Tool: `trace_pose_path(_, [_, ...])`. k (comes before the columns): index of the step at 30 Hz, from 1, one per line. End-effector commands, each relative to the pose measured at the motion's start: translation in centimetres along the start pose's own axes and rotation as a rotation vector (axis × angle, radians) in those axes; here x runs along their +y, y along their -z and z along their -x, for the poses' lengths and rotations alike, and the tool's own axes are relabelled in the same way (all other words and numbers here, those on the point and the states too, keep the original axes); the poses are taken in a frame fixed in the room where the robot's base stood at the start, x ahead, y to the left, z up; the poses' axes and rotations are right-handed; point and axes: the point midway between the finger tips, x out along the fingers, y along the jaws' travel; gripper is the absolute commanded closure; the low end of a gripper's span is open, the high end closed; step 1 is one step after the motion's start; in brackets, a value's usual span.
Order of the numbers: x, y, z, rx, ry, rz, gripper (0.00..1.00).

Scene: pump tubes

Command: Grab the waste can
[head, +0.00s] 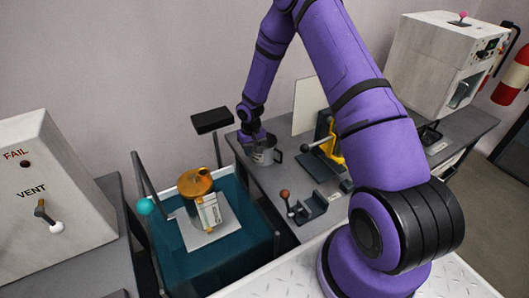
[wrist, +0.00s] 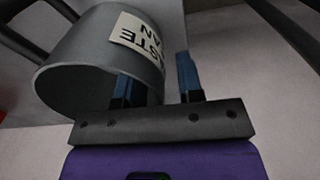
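The waste can (head: 271,156) is a grey metal can standing on the grey bench, below the end of my arm in the head view. In the wrist view the waste can (wrist: 90,55) shows its open mouth and a pale label reading "WASTE CAN", upside down. My gripper (wrist: 158,80) has its two blue fingers apart. One finger is at the can's mouth and seems to be inside it; the other is outside, beside the wall. The wall lies between them, and I see no clear grip on it. In the head view my gripper (head: 257,141) is at the can's rim.
A teal cart (head: 240,237) holds an orange-topped pump (head: 196,187). On the bench stand a yellow-and-black device (head: 329,141) and a small clamp with a brown knob (head: 305,206). A white instrument box (head: 435,60) stands at the back right, and a FAIL/VENT panel (head: 75,180) at left.

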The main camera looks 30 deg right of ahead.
Motion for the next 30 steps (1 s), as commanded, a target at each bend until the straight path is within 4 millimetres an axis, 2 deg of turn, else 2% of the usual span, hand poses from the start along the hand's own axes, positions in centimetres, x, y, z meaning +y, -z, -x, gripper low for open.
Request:
trace_pose_path(8, [0.0,0.0,-0.3,0.001,0.000,0.000,0.66])
trace_pose_path(12, [0.0,0.0,-0.3,0.000,0.000,0.000,0.96])
trace_pose_path(13, [0.0,0.0,-0.3,0.000,0.000,0.000,1.00])
trace_pose_path(24, [0.0,0.0,-0.1,0.001,0.000,0.000,1.00])
trace_pose_path(30, [0.1,0.1,2.1,0.003,-0.001,0.000,1.00])
